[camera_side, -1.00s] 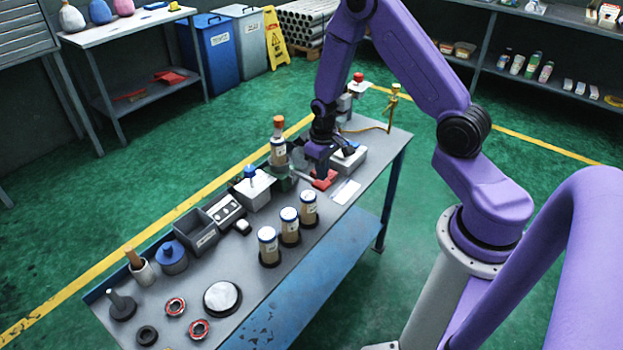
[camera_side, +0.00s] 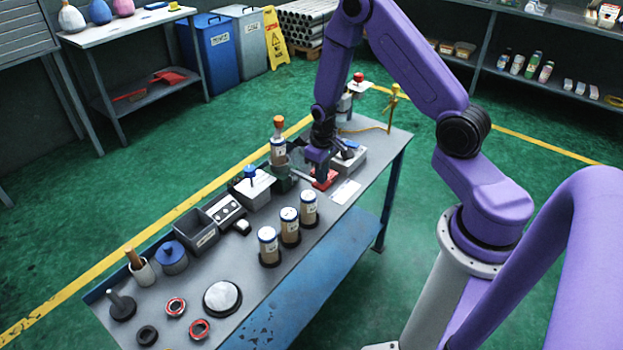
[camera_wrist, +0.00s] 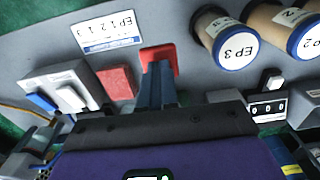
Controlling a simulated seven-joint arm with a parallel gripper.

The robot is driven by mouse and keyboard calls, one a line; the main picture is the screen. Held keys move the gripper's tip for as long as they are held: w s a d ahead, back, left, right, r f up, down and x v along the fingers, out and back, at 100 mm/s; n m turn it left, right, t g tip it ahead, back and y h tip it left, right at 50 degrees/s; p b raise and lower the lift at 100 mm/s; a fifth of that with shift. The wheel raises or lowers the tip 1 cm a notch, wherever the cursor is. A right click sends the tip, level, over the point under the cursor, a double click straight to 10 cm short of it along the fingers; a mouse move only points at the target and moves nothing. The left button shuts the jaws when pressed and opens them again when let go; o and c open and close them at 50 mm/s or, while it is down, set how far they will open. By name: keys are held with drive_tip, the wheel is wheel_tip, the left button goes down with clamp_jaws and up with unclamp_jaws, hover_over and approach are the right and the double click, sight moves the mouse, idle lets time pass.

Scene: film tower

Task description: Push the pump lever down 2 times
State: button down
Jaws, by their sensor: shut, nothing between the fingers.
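The pump's red lever end (camera_wrist: 158,56) shows in the wrist view directly at the fingertips of my gripper (camera_wrist: 158,72). In the side view the red part (camera_side: 325,181) sits low at the pump, partly hidden by my gripper (camera_side: 321,174). My gripper is shut with nothing between its fingers and points down over the red lever end. The fingertips look at or very near it; I cannot tell whether they touch. A second red block (camera_wrist: 116,82) lies beside the lever end in the wrist view.
A grey box with blue and white switches (camera_wrist: 58,95) stands close beside. A white label card (camera_side: 346,192) lies on the bench (camera_side: 330,225). Several labelled canisters (camera_side: 289,224) stand to the left. A bottle with an orange cap (camera_side: 278,140) stands behind.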

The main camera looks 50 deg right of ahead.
drive_tip(key=shift+w+f, duration=0.1)
drive_tip(key=shift+f, duration=1.75)
drive_tip(key=shift+r, duration=2.45)
drive_tip(key=shift+f, duration=0.15)
drive_tip(key=shift+f, duration=2.35)
drive_tip(key=shift+r, duration=2.55)
